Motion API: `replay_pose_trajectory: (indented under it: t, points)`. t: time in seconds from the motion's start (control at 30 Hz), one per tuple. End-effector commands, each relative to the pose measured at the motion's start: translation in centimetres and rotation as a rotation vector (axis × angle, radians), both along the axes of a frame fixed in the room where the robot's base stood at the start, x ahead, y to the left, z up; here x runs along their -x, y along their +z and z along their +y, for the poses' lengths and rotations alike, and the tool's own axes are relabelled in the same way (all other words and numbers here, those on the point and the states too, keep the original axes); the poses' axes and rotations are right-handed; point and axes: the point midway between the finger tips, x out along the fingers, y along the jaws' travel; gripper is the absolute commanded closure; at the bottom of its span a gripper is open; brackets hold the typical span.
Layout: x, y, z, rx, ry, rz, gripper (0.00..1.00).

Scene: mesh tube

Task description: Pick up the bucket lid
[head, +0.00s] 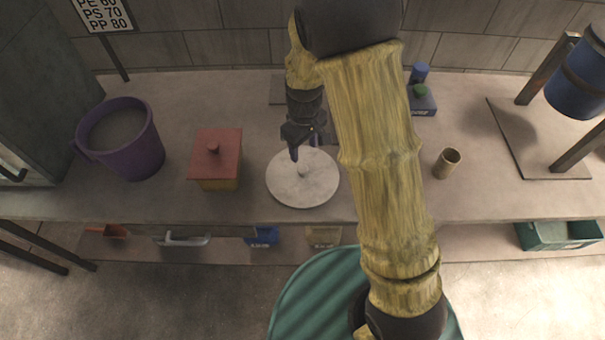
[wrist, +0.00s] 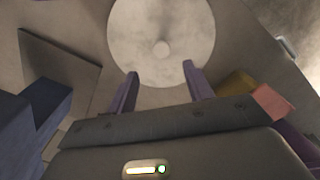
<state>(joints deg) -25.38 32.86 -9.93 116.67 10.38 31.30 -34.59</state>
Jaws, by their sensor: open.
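The bucket lid (head: 303,188) is a pale grey round disc with a small knob at its centre, lying flat on the bench in the middle of the head view. In the wrist view the lid (wrist: 160,22) is at the top centre, its knob (wrist: 161,48) beyond and between my fingertips. My gripper (head: 303,150) is over the lid's far side in the head view. In the wrist view its two purple-grey fingers (wrist: 160,76) are apart with nothing between them. The purple bucket (head: 122,140) stands at the left of the bench, open at the top.
A red-lidded yellow box (head: 215,160) stands just left of the lid. A small tan cup (head: 447,163) stands to the right. A blue drum on a stand (head: 577,85) is at the far right. A lower shelf holds a green crate (head: 560,235). Bench around the cup is clear.

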Motion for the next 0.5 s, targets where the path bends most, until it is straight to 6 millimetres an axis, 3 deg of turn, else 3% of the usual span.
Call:
replay_pose_trajectory:
  t: [0.2,0.5]
  points:
    - [0.0,-3.3,0.0,0.001,0.000,0.002,0.49]
    - [0.0,-3.8,0.0,-0.001,0.000,-0.001,0.49]
